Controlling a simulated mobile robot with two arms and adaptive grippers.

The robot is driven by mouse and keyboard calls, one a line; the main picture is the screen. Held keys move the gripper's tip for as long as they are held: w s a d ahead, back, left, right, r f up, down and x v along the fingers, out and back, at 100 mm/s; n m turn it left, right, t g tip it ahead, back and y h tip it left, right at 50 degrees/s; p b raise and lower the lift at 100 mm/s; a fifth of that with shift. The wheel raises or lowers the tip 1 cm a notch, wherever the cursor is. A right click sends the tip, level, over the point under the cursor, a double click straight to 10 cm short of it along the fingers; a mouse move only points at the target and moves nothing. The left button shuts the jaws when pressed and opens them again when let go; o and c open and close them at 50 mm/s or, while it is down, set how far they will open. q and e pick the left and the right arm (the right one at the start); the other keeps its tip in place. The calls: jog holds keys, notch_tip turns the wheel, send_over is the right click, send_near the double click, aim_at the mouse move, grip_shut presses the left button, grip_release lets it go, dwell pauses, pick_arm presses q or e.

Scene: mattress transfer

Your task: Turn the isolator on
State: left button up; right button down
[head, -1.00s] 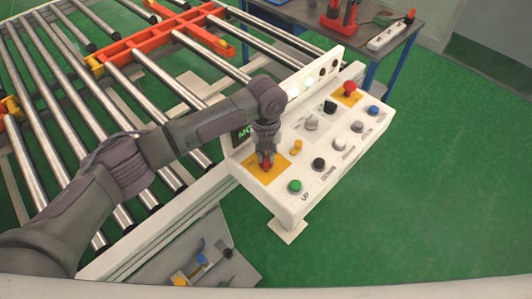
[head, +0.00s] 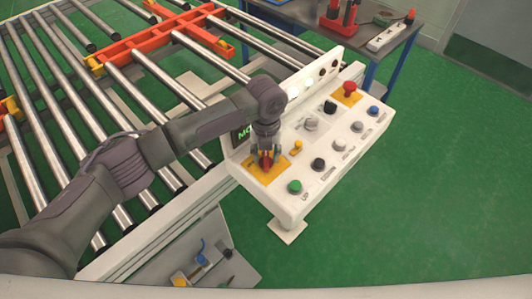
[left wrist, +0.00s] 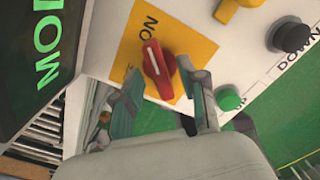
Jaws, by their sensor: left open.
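The isolator is a red rotary knob (left wrist: 158,70) with a white line, on a yellow plate (left wrist: 190,50) lettered "ON" on the control panel. In the head view the red knob (head: 265,160) sits at the panel's left end, partly covered by my gripper. My left gripper (head: 266,158) is over it, pointing down. In the left wrist view my left gripper (left wrist: 163,92) is open, its fingers apart below and to either side of the knob's lower part. I cannot tell whether they touch it. My right gripper is out of view.
The white panel (head: 309,207) also carries a green UP button (head: 295,187), a black DOWN button (head: 318,164), a yellow switch (head: 296,147) and a red emergency button (head: 349,88). The roller conveyor (head: 100,120) lies to the left. Green floor is clear at right.

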aim_at(266, 157)
pick_arm(q)
notch_tip(266, 157, up, 12)
dwell(0.4)
dwell(0.3)
